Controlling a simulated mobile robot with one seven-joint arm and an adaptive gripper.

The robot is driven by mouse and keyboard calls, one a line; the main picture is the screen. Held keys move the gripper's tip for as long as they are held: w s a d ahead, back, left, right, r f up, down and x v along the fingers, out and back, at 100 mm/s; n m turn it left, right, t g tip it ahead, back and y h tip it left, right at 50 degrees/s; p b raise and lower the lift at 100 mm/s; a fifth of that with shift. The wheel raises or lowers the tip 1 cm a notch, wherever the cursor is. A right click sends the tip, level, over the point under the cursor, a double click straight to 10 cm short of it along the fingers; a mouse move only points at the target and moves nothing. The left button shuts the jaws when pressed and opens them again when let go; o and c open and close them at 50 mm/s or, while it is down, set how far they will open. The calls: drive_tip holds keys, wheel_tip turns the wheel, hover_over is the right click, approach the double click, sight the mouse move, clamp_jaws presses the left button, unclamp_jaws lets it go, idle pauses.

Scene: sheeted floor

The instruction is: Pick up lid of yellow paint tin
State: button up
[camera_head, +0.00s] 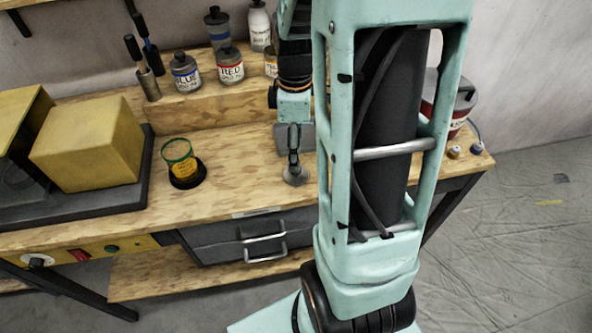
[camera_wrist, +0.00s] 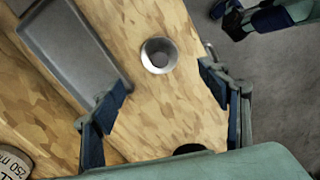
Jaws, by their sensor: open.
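My gripper (camera_head: 293,155) points down over the wooden workbench, seen nearly edge-on in the head view. In the wrist view my gripper (camera_wrist: 163,78) has its two blue-padded fingers spread wide, with nothing between the pads. A small round grey metal piece (camera_head: 295,176) lies on the bench just below it. In the wrist view this piece (camera_wrist: 159,55) looks like a shallow cup, ahead of the fingertips and apart from them. I cannot tell whether it is the lid. A bottle with a yellowish label (camera_head: 271,64) stands on the back shelf, partly hidden by my arm.
A grey tray (camera_wrist: 70,45) lies beside the metal piece. Blue-labelled (camera_head: 186,73) and red-labelled (camera_head: 230,66) bottles stand behind. A yellow block (camera_head: 88,145) is far left. Bare bench lies between glass and gripper.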

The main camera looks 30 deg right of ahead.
wheel_tip(320, 180, down, 8)
drive_tip(key=shift+f+p, duration=0.1)
drive_tip(key=shift+p, duration=0.3)
drive_tip(key=shift+a, duration=0.1)
drive_tip(key=c, duration=1.8)
